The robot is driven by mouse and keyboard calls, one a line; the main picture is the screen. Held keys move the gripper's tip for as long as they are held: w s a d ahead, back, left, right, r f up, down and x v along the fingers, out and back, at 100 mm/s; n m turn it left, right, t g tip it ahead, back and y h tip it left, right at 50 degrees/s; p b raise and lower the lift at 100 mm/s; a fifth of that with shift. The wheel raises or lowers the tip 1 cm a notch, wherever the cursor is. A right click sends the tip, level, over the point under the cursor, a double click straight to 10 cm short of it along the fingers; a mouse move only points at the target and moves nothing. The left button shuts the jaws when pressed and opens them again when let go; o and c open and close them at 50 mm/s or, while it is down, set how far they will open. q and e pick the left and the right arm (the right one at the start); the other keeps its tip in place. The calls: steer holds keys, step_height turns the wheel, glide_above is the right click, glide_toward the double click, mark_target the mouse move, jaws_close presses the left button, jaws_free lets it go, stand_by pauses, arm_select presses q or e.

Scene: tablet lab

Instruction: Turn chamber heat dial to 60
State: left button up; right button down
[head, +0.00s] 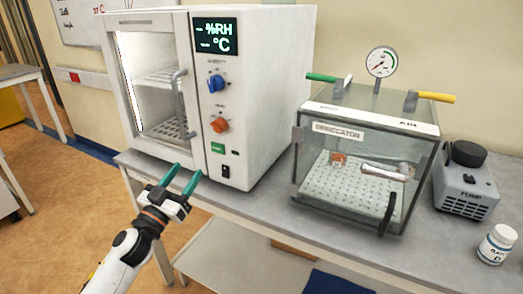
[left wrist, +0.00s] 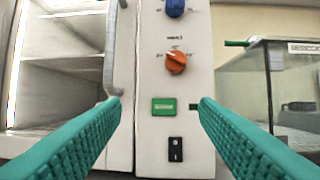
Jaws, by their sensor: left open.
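The white chamber (head: 255,60) stands on the bench with a control panel on its front right. The orange dial (head: 220,125), apparently the heat dial, sits below a blue dial (head: 216,83). The orange dial also shows in the left wrist view (left wrist: 176,62), its scale too small to read surely. The display (head: 215,37) shows dashes by %RH and °C. My left gripper (head: 184,171) is open and empty in front of the panel, below the orange dial and apart from it. In the left wrist view, its green fingers (left wrist: 160,104) stand either side of a green button (left wrist: 164,107).
The chamber's glass door (head: 150,75) is left of the panel, with a protruding handle (head: 180,98). Below the button is a black switch (head: 225,171). A desiccator (head: 350,215), a pump (head: 463,190) and a white bottle (head: 496,245) stand to the right.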

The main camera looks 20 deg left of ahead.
mark_target(216, 130)
arm_select(q)
steer(key=shift+m+t+h, duration=0.3)
steer(key=shift+t+h, duration=0.1)
steer(key=shift+h, duration=0.2)
steer(key=w+d+r+p, duration=0.1)
steer(key=w+r, duration=0.1)
steer(key=w, duration=0.1)
steer(key=w+d+r+p, duration=0.1)
steer(key=w+r, duration=0.1)
steer(key=w, duration=0.1)
steer(key=w+r+p, duration=0.1)
steer(key=w+r, duration=0.2)
steer(key=w, duration=0.1)
steer(key=shift+d+r, duration=0.1)
steer(key=shift+d, duration=0.3)
steer(key=shift+w+d+r, duration=0.1)
steer(key=shift+w, duration=0.25)
arm_select(e)
step_height(216, 130, up, 3)
steer(key=shift+w+a+f, duration=0.15)
arm_select(q)
steer(key=c, duration=1)
steer(key=shift+o, duration=0.2)
